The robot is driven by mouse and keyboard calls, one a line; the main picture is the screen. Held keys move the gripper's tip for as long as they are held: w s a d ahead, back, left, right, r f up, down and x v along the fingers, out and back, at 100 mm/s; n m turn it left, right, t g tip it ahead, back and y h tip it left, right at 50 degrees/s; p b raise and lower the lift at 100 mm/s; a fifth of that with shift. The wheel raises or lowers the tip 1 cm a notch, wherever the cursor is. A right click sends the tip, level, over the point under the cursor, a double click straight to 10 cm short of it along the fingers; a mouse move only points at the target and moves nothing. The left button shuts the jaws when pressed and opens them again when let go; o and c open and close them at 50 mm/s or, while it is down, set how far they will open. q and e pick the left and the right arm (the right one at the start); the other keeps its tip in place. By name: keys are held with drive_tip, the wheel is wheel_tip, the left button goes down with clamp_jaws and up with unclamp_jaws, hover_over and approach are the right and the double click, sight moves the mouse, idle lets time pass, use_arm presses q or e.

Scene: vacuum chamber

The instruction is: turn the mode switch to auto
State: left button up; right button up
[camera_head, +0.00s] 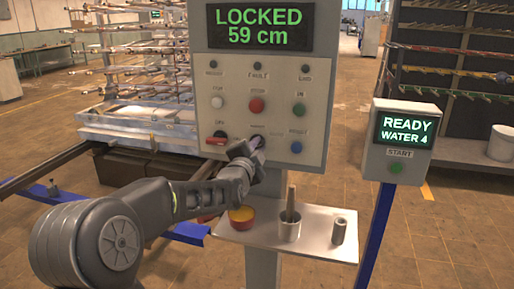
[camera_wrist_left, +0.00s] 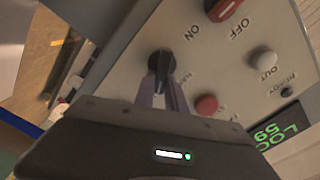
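The mode switch (camera_wrist_left: 161,62) is a black knob with a raised bar, on the pale control panel (camera_head: 310,100). In the left wrist view the bar lies between the two fingers of my left gripper (camera_wrist_left: 162,92), which appear to touch it on both sides. In the head view my left gripper (camera_head: 254,143) reaches the lower middle of the panel and hides the knob. The markings around the knob are not readable. My right gripper is not in view.
A red switch (camera_head: 215,139) marked ON and OFF sits left of my gripper, a blue button (camera_head: 297,147) right. A red button (camera_head: 257,105) is above. A READY display (camera_head: 407,131) stands at right.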

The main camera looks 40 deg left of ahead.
use_arm(q)
drive_tip(key=o, duration=0.4)
drive_tip(key=b+v, duration=0.1)
drive_tip(key=v, duration=0.6)
drive_tip(key=shift+s+d, duration=0.15)
drive_tip(key=shift+s, duration=0.2)
drive_tip(key=shift+f, duration=0.1)
